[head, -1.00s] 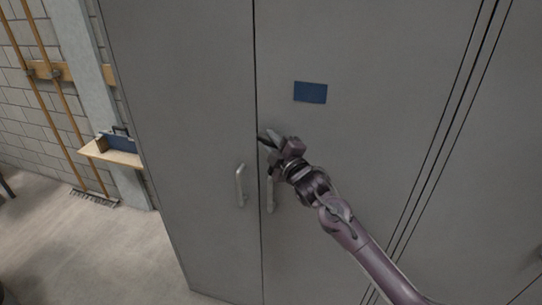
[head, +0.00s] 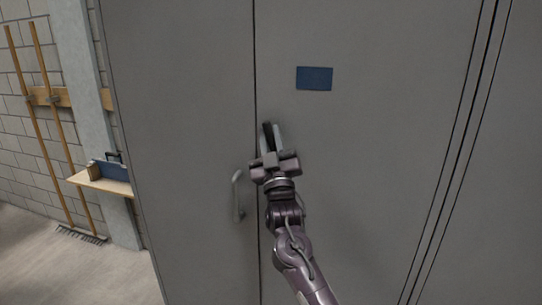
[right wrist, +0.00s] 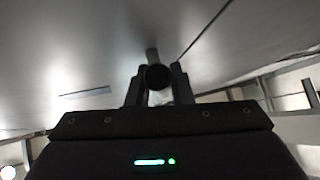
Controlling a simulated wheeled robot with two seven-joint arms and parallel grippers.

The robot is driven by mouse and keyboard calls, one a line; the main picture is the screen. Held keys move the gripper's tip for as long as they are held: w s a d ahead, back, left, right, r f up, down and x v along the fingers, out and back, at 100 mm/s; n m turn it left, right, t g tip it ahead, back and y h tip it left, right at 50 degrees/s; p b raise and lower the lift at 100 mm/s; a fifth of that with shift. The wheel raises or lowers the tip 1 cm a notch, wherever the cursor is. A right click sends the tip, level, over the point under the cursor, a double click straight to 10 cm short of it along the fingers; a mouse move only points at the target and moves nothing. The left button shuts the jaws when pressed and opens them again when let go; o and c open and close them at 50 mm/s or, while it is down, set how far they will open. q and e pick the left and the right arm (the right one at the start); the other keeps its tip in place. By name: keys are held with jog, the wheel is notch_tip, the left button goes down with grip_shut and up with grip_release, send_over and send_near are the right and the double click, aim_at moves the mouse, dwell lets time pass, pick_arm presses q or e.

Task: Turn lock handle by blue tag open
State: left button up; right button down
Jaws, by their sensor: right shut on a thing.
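The blue tag (head: 314,78) is a flat rectangle on the right grey cabinet door. Below and left of it, my right gripper (head: 271,136) points upward against this door, close to the seam. In the right wrist view, the fingers of my right gripper (right wrist: 158,88) are shut on the lock handle (right wrist: 152,55), a bar seen nearly end-on with a dark round end. In the head view the gripper and arm hide most or all of this handle, so its angle is hard to tell. My left gripper is not in view.
A second, upright handle (head: 238,195) is on the left door (head: 190,100), just left of my right arm. At the far left are a wooden shelf (head: 100,183) with a blue box, long-handled tools and a brick wall. The door face around the tag is clear.

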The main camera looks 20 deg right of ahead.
aim_at(271, 146)
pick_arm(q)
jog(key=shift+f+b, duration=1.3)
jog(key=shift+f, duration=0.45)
pick_arm(e)
jog(key=shift+f+m+h, duration=0.1)
jog(key=shift+m+h, duration=2)
jog(key=shift+m, duration=0.2)
jog(key=c, duration=1.3)
grip_release()
jog(key=shift+s+a+f, duration=0.1)
jog(key=shift+s+f, duration=0.1)
jog(key=shift+f, duration=0.1)
jog(key=b+v, duration=0.1)
jog(key=v, duration=0.5)
jog(key=shift+s+f+b, duration=0.1)
jog(key=shift+f+b, duration=0.05)
jog(key=shift+b, duration=0.25)
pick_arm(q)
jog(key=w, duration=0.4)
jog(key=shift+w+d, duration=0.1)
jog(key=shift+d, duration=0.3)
pick_arm(e)
jog(key=shift+s+a+f, duration=0.15)
jog(key=shift+s, duration=0.15)
